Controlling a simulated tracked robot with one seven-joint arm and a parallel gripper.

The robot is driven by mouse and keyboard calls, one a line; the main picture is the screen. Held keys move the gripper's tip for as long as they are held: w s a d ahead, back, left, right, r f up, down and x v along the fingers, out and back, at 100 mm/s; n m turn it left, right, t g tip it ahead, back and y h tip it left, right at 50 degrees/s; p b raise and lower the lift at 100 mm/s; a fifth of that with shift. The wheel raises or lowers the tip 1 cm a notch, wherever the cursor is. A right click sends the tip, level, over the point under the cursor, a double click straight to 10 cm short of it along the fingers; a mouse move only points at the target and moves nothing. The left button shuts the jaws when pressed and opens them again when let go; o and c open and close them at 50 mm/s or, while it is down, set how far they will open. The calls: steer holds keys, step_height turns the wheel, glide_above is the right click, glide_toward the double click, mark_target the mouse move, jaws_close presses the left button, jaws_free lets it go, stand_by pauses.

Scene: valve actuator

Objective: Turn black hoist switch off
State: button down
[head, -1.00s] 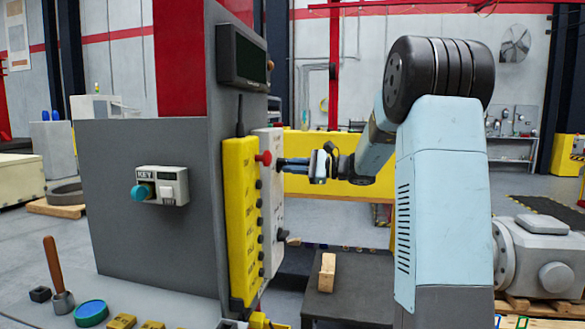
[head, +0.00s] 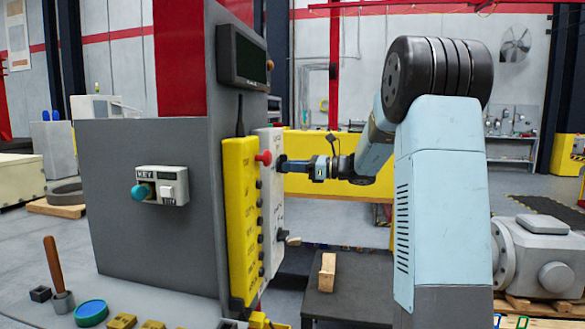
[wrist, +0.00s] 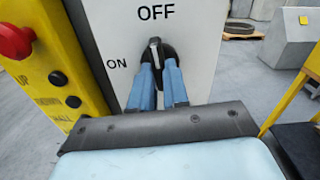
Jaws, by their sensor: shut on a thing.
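The black hoist switch (wrist: 154,50) is a round knob with a raised handle, on a white panel (wrist: 195,25) that also shows in the head view (head: 277,195). "OFF" is printed above the knob and "ON" to its left. The handle stands nearly upright, pointing at "OFF". My gripper (wrist: 159,70) reaches up to the knob from below in the wrist view, a finger on each side, shut on the handle. In the head view my gripper (head: 283,164) meets the white panel from the right. The fingers hide the knob's lower part.
A yellow control box (head: 240,215) with a red button (head: 264,157) and several black buttons stands left of the switch panel. A lower lever (head: 289,238) sticks out below my gripper. A dark table (head: 345,292) holds a wooden block (head: 327,272).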

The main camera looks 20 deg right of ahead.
steer(key=shift+f+m, duration=0.2)
steer(key=shift+m, duration=0.1)
steer(key=c, duration=1.1)
jaws_free()
steer(key=shift+r, duration=0.15)
steer(key=v, duration=1.3)
steer(key=shift+s+d, duration=0.1)
steer(key=shift+d, duration=0.2)
